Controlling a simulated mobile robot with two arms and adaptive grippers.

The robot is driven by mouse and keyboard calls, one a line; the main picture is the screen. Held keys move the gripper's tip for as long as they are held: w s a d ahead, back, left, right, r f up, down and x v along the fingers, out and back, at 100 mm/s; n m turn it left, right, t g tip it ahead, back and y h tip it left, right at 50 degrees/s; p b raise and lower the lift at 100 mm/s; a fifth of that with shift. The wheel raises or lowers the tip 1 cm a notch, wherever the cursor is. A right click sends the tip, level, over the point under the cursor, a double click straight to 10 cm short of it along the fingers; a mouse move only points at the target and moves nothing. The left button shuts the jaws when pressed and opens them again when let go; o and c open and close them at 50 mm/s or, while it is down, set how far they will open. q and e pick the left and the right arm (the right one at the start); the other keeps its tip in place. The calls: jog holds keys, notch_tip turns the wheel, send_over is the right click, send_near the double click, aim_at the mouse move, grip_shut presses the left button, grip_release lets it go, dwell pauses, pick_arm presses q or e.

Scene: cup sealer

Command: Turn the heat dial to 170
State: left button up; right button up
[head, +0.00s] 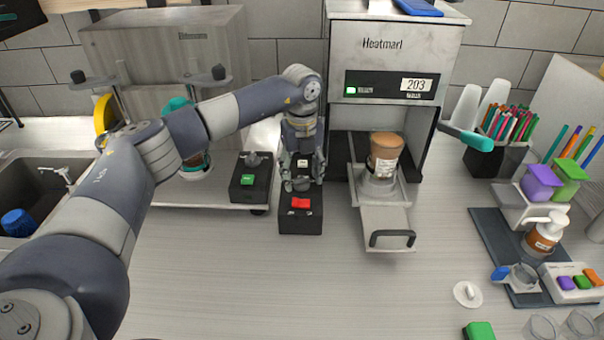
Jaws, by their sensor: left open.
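The cup sealer (393,38) stands at the back, marked "Heatmarl". Its display (416,85) reads 203, beside a lit green light. A black control box (300,222) with a red switch sits on the counter in front of the sealer's left side. A grey dial (301,184) is on top of the box, behind the red switch, partly hidden by my left gripper. My left gripper (304,179) points down over the dial, its open fingers on either side of it; contact cannot be told. My right gripper is not in view.
A brown-topped cup (384,155) sits in the sealer's pulled-out tray (386,222). A second black box (251,180) with a green switch stands left of the gripper. A sink is at far left. Pens, colored containers and a pump bottle (545,233) crowd the right.

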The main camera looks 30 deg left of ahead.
aim_at(302, 178)
pick_arm(q)
notch_tip(302, 178, up, 12)
dwell(0.5)
dwell(0.3)
